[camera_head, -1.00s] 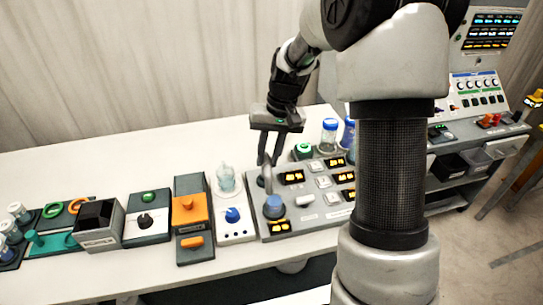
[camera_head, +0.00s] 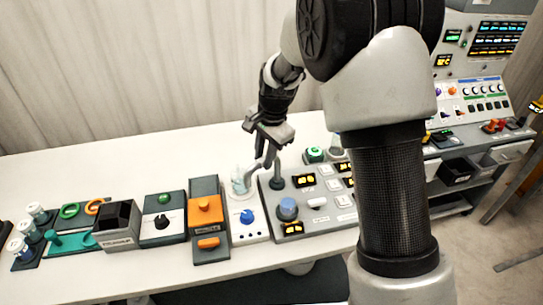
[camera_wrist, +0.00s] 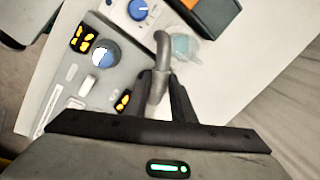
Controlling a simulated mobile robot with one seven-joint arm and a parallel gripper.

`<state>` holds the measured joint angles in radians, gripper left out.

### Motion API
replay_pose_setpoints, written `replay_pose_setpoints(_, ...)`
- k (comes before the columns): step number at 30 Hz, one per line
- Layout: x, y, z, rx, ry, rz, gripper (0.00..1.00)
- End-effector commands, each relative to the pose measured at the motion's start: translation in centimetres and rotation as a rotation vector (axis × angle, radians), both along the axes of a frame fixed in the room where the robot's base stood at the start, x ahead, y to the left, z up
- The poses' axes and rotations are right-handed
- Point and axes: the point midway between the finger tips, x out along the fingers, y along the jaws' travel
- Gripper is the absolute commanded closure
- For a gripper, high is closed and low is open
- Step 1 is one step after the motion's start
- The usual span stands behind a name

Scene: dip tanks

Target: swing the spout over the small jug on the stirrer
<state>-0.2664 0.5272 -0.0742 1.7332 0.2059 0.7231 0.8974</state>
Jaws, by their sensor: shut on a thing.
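The spout (camera_head: 258,168) is a grey bent tube standing on the grey panel with the amber displays. My gripper (camera_head: 267,150) is shut on it, with one finger on each side of the tube in the wrist view (camera_wrist: 162,92). The small jug (camera_head: 239,182) is clear glass and stands on the stirrer (camera_head: 248,231), a white box with a blue knob. In the wrist view the jug (camera_wrist: 186,47) is just right of the spout's bent end (camera_wrist: 161,40). The spout's end is at the jug's near side; whether it is over the opening is unclear.
The panel (camera_head: 318,222) carries a blue-grey knob (camera_head: 287,207) and several displays. Left of the stirrer stand an orange-topped box (camera_head: 206,215), a box with a black knob (camera_head: 162,222) and a black open-topped box (camera_head: 117,222). The white table is clear behind them.

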Motion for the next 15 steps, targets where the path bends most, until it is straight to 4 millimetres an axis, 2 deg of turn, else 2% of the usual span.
replay_pose_setpoints(15, 2.1, 1.5, 0.2, 0.0, -0.003, -0.413, 1.0)
